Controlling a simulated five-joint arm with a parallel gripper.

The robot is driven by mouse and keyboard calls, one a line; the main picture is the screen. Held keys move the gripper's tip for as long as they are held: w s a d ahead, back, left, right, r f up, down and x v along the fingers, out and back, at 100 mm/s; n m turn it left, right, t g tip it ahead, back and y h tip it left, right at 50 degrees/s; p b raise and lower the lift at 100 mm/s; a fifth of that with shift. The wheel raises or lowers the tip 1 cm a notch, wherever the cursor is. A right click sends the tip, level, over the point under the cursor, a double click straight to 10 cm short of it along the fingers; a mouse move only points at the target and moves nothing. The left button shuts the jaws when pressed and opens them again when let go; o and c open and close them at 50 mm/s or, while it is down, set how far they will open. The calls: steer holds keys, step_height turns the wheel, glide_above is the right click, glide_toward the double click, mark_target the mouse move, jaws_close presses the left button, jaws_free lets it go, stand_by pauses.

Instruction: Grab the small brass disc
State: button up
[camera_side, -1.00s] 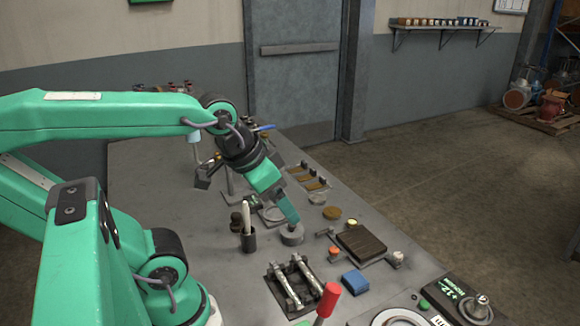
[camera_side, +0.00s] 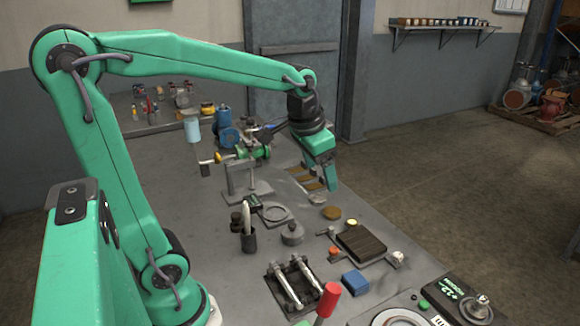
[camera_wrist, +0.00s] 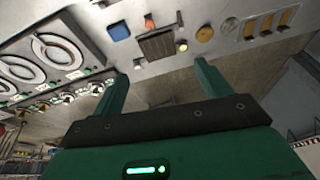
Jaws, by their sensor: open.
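The brass disc (camera_side: 332,213) lies flat on the bench, just in front of a grey round piece (camera_side: 318,199). It also shows in the wrist view (camera_wrist: 205,34), beyond and a little right of my fingers. My gripper (camera_side: 322,185) is raised above the bench, pointing down, with its tips above and behind the disc in the side view. In the wrist view my two green fingers (camera_wrist: 160,72) are spread apart with nothing between them. Nothing hides the disc in either view.
A dark block (camera_side: 362,243) with small knobs around it stands right of the disc. A tray of brass strips (camera_side: 308,179) lies behind it. A blue block (camera_side: 355,282) lies nearer.

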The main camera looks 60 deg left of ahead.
steer(key=w+a+f+g, duration=0.2)
steer(key=w+a+f, duration=0.5)
steer(key=w, duration=0.3)
steer(key=m+g, duration=0.1)
glide_above(332, 211)
step_height(332, 211, down, 10)
steer(key=shift+s+d+f, duration=0.1)
steer(key=shift+d+f, duration=0.05)
steer(key=shift+f, duration=1.35)
steer(key=shift+f, duration=2.6)
steer(key=c, duration=1.3)
